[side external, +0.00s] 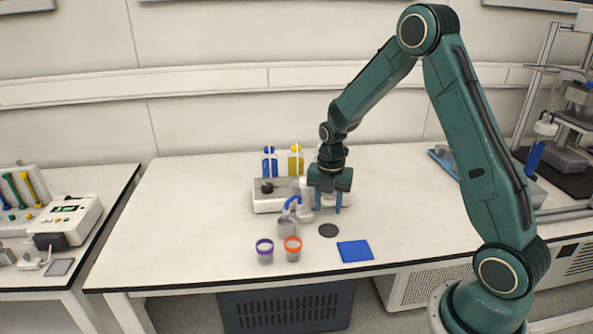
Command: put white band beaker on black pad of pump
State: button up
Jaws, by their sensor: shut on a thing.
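My gripper (329,207) points down near the middle of the bench, with its fingers on either side of a small pale, clear object. It looks like the white band beaker (328,200), but the fingers and its small size hide most of it. A round black pad (328,230) lies flat on the bench just in front of the gripper. The white pump-like unit (268,203) with a black knob stands to the left of the gripper. I cannot tell whether the beaker touches the bench.
A purple-band beaker (265,252) and an orange-band beaker (292,249) stand at the front left. A blue mat (355,251) lies front right. Blue (270,163) and yellow (295,162) bottles stand behind the white unit. A blue-and-white piece (290,213) stands close to the gripper's left.

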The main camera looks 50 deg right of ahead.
aim_at(328, 230)
jog(key=shift+d+f, duration=0.3)
jog(key=shift+f, duration=0.2)
jog(key=shift+d+f, duration=0.25)
jog(key=shift+f, duration=0.2)
jog(key=shift+f, duration=0.2)
jog(key=shift+f, duration=1.65)
jog(key=shift+f, duration=0.6)
jog(key=o, duration=1)
jog(key=shift+o, duration=0.6)
jog(key=o, duration=0.4)
jog(key=shift+r, duration=0.1)
